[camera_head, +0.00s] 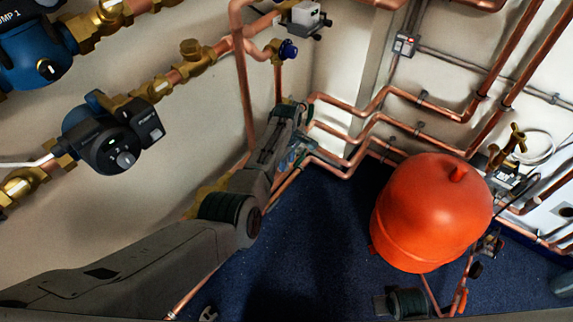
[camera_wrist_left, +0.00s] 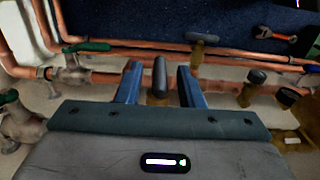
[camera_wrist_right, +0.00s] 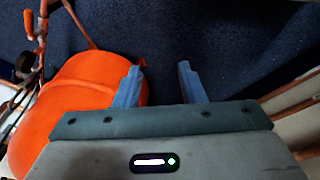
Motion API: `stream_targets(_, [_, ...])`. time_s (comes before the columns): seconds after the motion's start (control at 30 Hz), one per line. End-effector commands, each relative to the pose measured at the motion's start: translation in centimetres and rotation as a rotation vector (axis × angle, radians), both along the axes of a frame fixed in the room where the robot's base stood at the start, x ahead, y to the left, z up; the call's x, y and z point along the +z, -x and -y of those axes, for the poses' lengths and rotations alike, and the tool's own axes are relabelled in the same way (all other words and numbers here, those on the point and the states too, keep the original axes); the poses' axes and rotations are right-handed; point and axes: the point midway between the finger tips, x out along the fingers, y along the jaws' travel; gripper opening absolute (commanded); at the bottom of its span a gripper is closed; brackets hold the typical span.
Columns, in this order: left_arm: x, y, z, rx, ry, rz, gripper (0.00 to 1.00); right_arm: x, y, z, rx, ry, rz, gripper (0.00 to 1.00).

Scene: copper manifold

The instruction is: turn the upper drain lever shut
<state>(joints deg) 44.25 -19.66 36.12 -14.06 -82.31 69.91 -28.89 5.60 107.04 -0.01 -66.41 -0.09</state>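A dark, rounded lever handle (camera_wrist_left: 160,75) on a brass fitting stands between the fingers of my left gripper (camera_wrist_left: 159,84) in the left wrist view. The gripper is open, with a visible gap on each side of the handle. A lever with a green grip (camera_wrist_left: 90,46) sits on a valve to the left of it. Which lever is the upper drain lever cannot be told for sure. In the head view my left arm covers this spot. My right gripper (camera_wrist_right: 160,82) is open and empty beside the red tank (camera_wrist_right: 75,95), above the blue floor.
Copper pipes (camera_wrist_left: 100,47) run close behind my left fingers. An orange-handled tool (camera_wrist_left: 276,35) lies at the back.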

Motion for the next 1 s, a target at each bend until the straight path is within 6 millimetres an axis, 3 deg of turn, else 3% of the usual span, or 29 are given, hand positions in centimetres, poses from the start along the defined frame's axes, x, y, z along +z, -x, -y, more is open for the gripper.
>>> stream_targets(0.27, [-0.9, 0.0, 0.0, 0.0, 0.0, 0.0, 0.34, 2.6, -0.6, -0.2, 0.004, 0.002, 0.019, 0.36])
stream_targets(0.6, [-0.9, 0.0, 0.0, 0.0, 0.0, 0.0, 0.34, 3.0, -0.6, -0.2, 0.004, 0.002, 0.021, 0.36])
stream_targets(0.77, [-0.9, 0.0, 0.0, 0.0, 0.0, 0.0, 0.03, 2.9, -0.6, -0.2, 0.004, 0.002, 0.02, 0.36])
stream_targets(1.0, [-1.0, 0.0, 0.0, 0.0, -0.004, -0.006, 0.0, 2.6, -0.5, -0.2, 0.004, 0.002, 0.016, 0.36])
